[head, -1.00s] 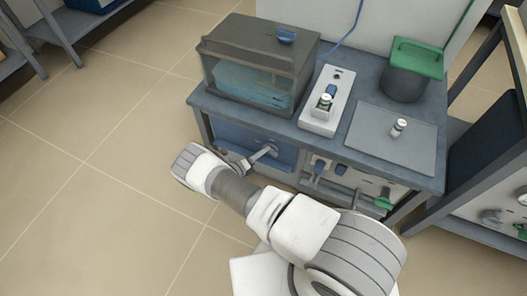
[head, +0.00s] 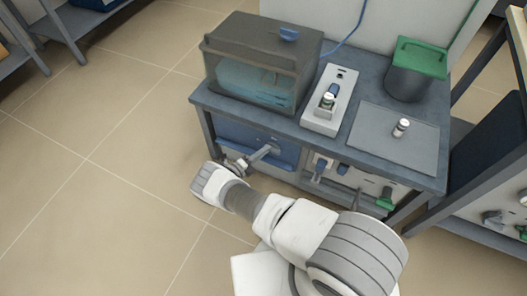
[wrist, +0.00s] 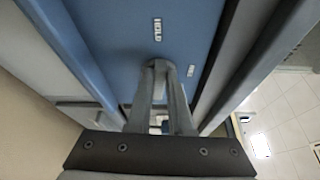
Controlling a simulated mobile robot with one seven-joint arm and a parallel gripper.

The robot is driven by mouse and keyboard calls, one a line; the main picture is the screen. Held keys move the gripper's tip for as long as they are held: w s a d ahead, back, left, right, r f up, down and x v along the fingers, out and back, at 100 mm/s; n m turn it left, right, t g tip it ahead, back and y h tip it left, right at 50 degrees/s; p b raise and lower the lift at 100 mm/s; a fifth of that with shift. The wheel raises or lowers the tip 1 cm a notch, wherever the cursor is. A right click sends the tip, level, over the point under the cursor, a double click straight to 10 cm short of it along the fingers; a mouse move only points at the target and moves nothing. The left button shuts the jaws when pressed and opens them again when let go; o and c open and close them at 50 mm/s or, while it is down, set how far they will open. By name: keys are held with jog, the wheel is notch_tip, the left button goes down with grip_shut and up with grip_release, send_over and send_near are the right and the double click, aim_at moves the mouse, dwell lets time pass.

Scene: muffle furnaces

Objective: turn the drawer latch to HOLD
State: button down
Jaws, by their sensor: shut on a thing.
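The blue drawer front (head: 236,132) is below the bench top, under the tank-like box. It also fills the upper middle of the wrist view (wrist: 120,30). A HOLD label (wrist: 157,30) is on the blue face, just beyond my fingertips. A second, smaller label (wrist: 190,70) sits to their right, too small to read.
A panel with blue and green knobs (head: 385,200) is right of the drawer. Open floor (head: 90,200) lies left.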

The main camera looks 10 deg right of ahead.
jog(key=c, duration=0.8)
grip_release()
jog(key=v, duration=1.7)
jog(key=shift+a, duration=0.25)
